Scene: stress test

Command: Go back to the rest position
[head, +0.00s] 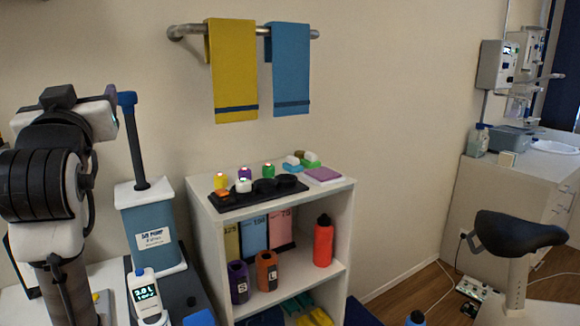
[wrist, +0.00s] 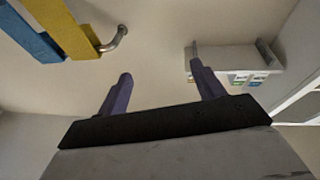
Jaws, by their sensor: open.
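In the wrist view my gripper (wrist: 161,88) shows two purple-grey fingers standing wide apart, with nothing between them. The gripper is open and points toward the bare wall, in a turned view with the towel rail and towels at the upper left. In the head view my arm is folded at the left edge, and the gripper's fingers cannot be made out there. The arm is left of the white shelf and apart from it.
A white shelf unit (head: 344,205) holds a black tray (head: 230,202), bottles and a red bottle (head: 323,241). A blue pump box (head: 150,235) stands close beside my arm. Yellow (head: 233,70) and blue towels (head: 291,68) hang above. A dark stool seat (head: 518,233) is at the right.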

